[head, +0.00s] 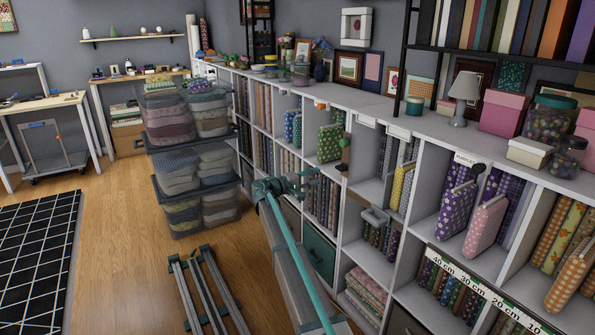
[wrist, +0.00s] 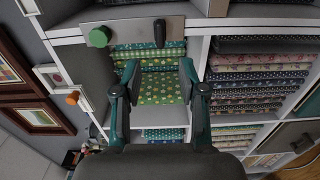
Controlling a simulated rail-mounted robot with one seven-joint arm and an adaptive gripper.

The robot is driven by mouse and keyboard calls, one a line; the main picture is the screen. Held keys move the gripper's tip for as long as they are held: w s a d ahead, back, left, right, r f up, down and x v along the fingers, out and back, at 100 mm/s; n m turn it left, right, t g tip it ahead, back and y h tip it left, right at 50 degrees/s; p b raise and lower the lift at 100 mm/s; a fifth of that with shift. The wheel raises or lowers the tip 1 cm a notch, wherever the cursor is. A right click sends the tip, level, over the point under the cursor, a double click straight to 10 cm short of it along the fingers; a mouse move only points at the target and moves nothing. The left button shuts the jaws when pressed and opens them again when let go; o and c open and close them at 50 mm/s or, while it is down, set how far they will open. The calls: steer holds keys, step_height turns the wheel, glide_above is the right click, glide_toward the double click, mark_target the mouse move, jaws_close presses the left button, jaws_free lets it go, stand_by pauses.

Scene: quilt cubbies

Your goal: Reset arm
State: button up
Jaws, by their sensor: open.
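My gripper (head: 313,183) is in the middle of the head view, in front of the cubby shelves and apart from them as far as I can tell. In the wrist view my gripper (wrist: 159,66) shows two teal fingers spread wide with nothing between them. Beyond the fingers is a cubby with green and yellow patterned fabric (wrist: 160,88). A green fabric bolt (head: 329,143) stands in a cubby just above my gripper in the head view.
White cubby shelves (head: 372,108) full of fabric run along the right. Stacked clear bins (head: 195,160) stand left of my arm. A folded metal-framed item (head: 205,290) is on the floor. Wooden floor (head: 115,235) is clear near the black grid rug (head: 38,262).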

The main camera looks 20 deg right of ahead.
steer(key=s+a+f+g+y, duration=0.1)
steer(key=s+f+y, duration=0.2)
steer(key=s+f, duration=0.55)
steer(key=s+a+f+g+y, duration=0.2)
steer(key=s+f, duration=0.3)
steer(key=f, duration=0.6)
steer(key=s+a+f+g+y, duration=0.1)
steer(key=s+f+y, duration=0.2)
steer(key=s+f, duration=0.55)
steer(key=s+a+f+m+g+y, duration=0.1)
steer(key=s+a+f+g+y, duration=0.15)
steer(key=s+f, duration=0.7)
steer(key=s+a+f+g+y, duration=0.15)
steer(key=s+a+f, duration=0.25)
steer(key=s+f, duration=0.55)
steer(key=s+a+f+m+g+y, duration=0.1)
steer(key=s+a+f+g+y, duration=0.15)
steer(key=s, duration=1.05)
steer(key=s+a+f+g+y, duration=0.1)
steer(key=s+a, duration=0.2)
steer(key=s, duration=1)
steer(key=s+a+f+m+g+y, duration=0.1)
steer(key=s+a+f+g+y, duration=0.1)
steer(key=s, duration=1.1)
step_height(320, 180, up, 15)
steer(key=w+t+p, duration=0.2)
steer(key=p, duration=1.6)
steer(key=shift+w, duration=0.25)
steer(key=shift+r, duration=0.1)
